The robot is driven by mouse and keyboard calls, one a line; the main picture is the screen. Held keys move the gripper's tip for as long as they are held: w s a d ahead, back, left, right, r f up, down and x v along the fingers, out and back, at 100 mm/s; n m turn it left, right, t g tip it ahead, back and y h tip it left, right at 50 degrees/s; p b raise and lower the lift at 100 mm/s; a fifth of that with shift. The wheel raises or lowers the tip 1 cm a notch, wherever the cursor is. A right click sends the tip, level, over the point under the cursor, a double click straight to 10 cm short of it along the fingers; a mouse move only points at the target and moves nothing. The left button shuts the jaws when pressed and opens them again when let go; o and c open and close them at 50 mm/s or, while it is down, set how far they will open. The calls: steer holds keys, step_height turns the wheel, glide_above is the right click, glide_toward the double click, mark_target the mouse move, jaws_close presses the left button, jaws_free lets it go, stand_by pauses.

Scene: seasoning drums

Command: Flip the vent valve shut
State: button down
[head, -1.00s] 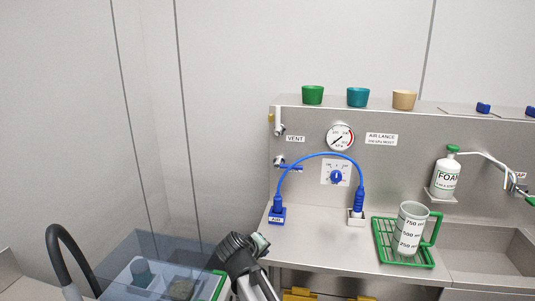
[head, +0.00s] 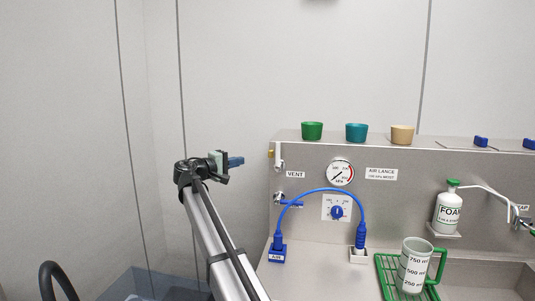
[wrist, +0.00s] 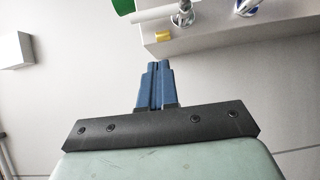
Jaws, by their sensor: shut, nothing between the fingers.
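The vent valve (head: 279,157) is at the upper left end of the steel panel, just above the VENT label (head: 295,174). It has a white lever standing upright and a small yellow piece at its left. In the wrist view the white lever (wrist: 166,13) and yellow piece (wrist: 163,36) show near the top edge. My gripper (head: 237,161) is left of the panel at about the valve's height, pointing right. Its blue fingers are shut together and empty, and they also show in the wrist view (wrist: 157,80). They appear apart from the lever.
A second valve with a blue handle (head: 290,203) sits below the VENT label. A blue hose (head: 321,190) arches over the counter. The pressure gauge (head: 340,171) is right of the vent valve.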

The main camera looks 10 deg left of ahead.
mark_target(279, 155)
steer(key=shift+w+a+r, duration=0.25)
steer(key=shift+w+r, duration=0.05)
steer(key=shift+r, duration=0.4)
steer(key=s+d+x, duration=0.1)
steer(key=d+x, duration=0.1)
steer(key=x, duration=1)
steer(key=shift+d+r, duration=0.2)
steer(key=shift+d, duration=0.3)
